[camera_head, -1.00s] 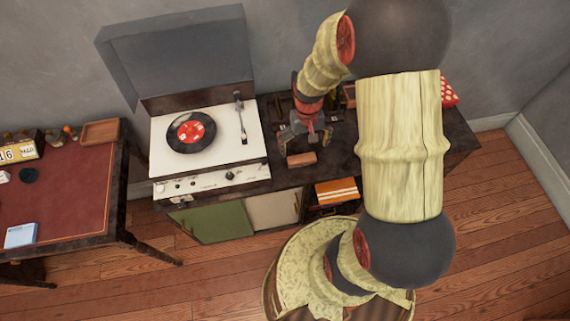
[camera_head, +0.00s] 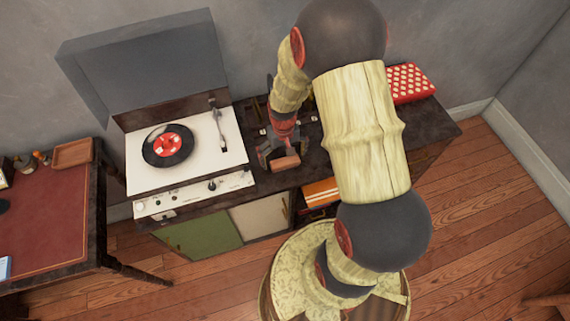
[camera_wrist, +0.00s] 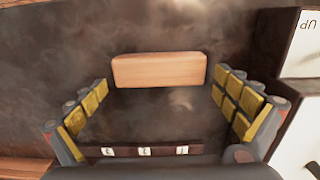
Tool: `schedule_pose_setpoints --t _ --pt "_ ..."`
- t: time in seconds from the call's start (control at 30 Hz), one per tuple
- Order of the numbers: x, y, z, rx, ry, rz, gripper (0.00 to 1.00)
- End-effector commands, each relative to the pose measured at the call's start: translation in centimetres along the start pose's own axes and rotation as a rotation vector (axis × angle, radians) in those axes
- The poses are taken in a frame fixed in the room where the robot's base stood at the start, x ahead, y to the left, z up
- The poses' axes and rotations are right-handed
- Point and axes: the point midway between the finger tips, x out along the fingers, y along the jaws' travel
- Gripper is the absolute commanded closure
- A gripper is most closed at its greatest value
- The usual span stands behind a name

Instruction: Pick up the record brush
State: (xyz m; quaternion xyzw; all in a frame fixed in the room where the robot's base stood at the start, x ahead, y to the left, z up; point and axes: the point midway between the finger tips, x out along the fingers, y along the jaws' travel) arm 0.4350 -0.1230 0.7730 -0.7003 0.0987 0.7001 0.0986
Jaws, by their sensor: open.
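The record brush (camera_head: 286,164) is a small light-brown wooden block lying on the dark cabinet top, just right of the record player. It also shows in the wrist view (camera_wrist: 158,70), near the top middle. My gripper (camera_head: 285,152) is open and empty, pointing down close to the brush. In the wrist view my gripper (camera_wrist: 163,92) has its yellow-padded fingers spread wide to the left and right, with the brush between their lines near the fingertips. I see no contact with it. How high the fingertips are above the cabinet is hard to tell.
The white record player (camera_head: 235,150) with a raised lid stands close on the left; its edge shows in the wrist view (camera_wrist: 300,120). A red dotted box (camera_head: 410,83) sits at the cabinet's right end. An orange striped item (camera_head: 320,192) is on the shelf below.

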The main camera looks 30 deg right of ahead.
Motion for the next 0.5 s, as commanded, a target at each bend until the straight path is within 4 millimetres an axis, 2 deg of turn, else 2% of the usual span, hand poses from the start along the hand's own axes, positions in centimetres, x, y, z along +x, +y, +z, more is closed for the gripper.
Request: schedule_pose_setpoints --t 0.07,0.5 --pt "-0.08 0.00 -0.01 0.000 0.000 0.000 0.00" --pt "-0.08 0.00 0.02 0.000 -0.001 0.000 0.25"
